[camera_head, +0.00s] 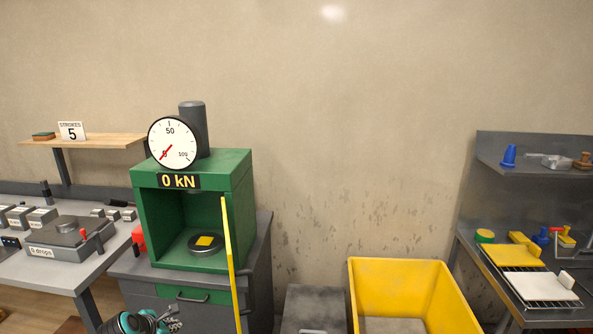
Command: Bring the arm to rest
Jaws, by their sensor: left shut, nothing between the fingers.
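My left gripper (172,319) shows at the bottom edge of the head view, left of centre. It is shut and empty, low in front of the grey cabinet. Part of my teal and dark arm shows beside it, and the rest is cut off by the frame. My right gripper is not in view.
A green press (192,168) reading "0 kN" stands on a grey cabinet (262,246), with a yellow upright bar (229,250) at its front. A yellow bin (398,284) stands to the right. Benches with tools flank both sides. The wall between is bare.

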